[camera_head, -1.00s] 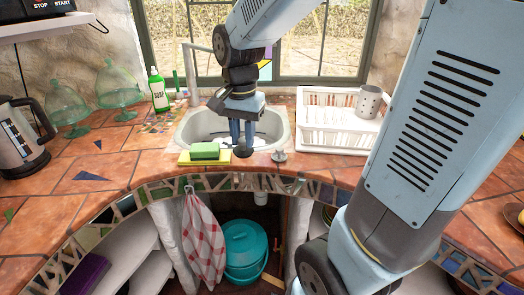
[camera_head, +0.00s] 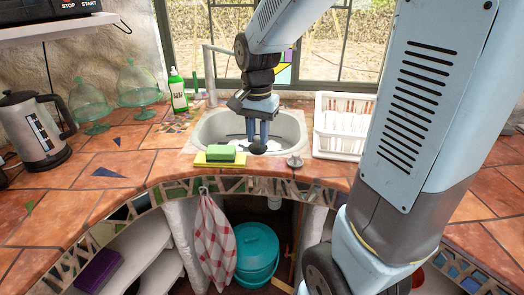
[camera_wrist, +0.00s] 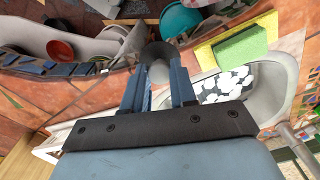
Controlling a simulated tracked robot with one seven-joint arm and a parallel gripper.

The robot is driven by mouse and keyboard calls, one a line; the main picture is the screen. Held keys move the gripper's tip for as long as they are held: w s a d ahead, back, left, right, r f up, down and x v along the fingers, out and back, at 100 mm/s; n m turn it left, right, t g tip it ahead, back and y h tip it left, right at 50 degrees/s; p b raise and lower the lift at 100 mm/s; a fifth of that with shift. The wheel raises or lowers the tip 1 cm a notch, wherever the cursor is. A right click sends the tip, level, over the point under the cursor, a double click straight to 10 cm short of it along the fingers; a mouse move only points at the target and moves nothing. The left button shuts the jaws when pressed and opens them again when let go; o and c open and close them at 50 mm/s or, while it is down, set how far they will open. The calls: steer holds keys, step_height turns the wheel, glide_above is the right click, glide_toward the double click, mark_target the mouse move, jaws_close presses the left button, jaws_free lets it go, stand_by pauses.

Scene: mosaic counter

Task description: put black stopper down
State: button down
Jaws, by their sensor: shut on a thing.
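The black stopper (camera_head: 259,148) is at the lower end of my gripper (camera_head: 258,138), over the front part of the sink (camera_head: 290,125). In the wrist view the dark round stopper (camera_wrist: 155,52) shows between and beyond the two fingertips of my gripper (camera_wrist: 159,70), which is shut on it. It appears held above the counter's front side; the exact gap beneath it is unclear.
A green sponge (camera_head: 221,153) on a yellow cloth (camera_head: 205,162) lies left of the stopper. A small metal piece (camera_head: 296,161) stands to its right. A white dish rack (camera_head: 340,145) is farther right. The tiled counter (camera_head: 150,167) at left has free room.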

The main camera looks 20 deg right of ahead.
steer(key=w+d+f, duration=0.1)
steer(key=w+f, duration=0.1)
steer(key=w+d+f, duration=0.1)
steer(key=w+f, duration=0.1)
steer(key=w, duration=0.1)
steer(key=w+f, duration=0.3)
steer(key=shift+w+d, duration=0.25)
steer(key=shift+d, duration=0.15)
steer(key=shift+w+d+f, duration=0.2)
steer(key=shift+w+f, duration=0.4)
steer(key=shift+f, duration=1.55)
steer(key=shift+f, duration=0.15)
steer(key=c, duration=0.9)
jaws_free()
